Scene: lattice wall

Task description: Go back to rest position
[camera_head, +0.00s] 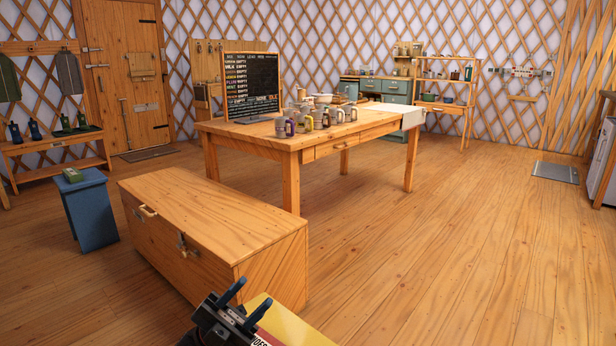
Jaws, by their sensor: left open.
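My left gripper (256,290) shows at the bottom centre, in front of the wooden chest. Its two dark fingers are spread apart, with nothing seen between their tips. A yellow-topped box (292,325) with a red and white lettered side lies just right of the gripper, cut off by the bottom edge. I cannot tell whether the box touches the gripper. My right gripper is out of view.
A long wooden chest (210,215) stands close ahead, with a blue bin (90,212) to its left. Behind it is a wooden table (300,142) bearing several jars and a blackboard (251,85).

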